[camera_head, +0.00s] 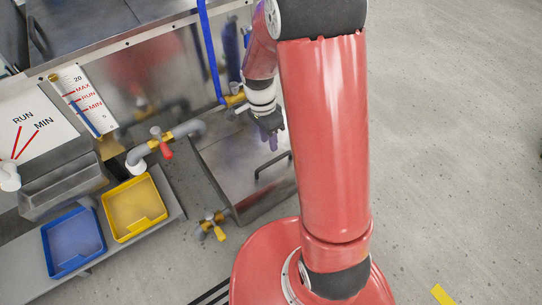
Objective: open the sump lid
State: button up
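The sump lid (232,160) is a flat grey metal panel on top of a low metal box in the middle of the view. It appears closed. Its black bar handle (272,165) is near the right side, and my red arm hides part of the lid's right edge. My gripper (270,140) is seen from above, just up-picture of the handle and over the lid. Its fingers are small, dark and purplish. I cannot tell whether they are open or shut, and I see nothing held. The handle looks apart from them.
A grey pipe with a red-handled valve (167,150) is left of the lid. A yellow-handled valve (212,225) is at the box's lower left. A yellow tray (158,222) and a blue tray (62,268) lie on a grey shelf. Open floor (450,120) is at right.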

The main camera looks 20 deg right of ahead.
aim_at(272, 161)
jog(key=f, duration=0.2)
jog(key=s+f+b, duration=0.1)
jog(key=f, duration=0.4)
jog(key=shift+s+d+f, duration=0.15)
jog(key=shift+s, duration=0.1)
grip_shut()
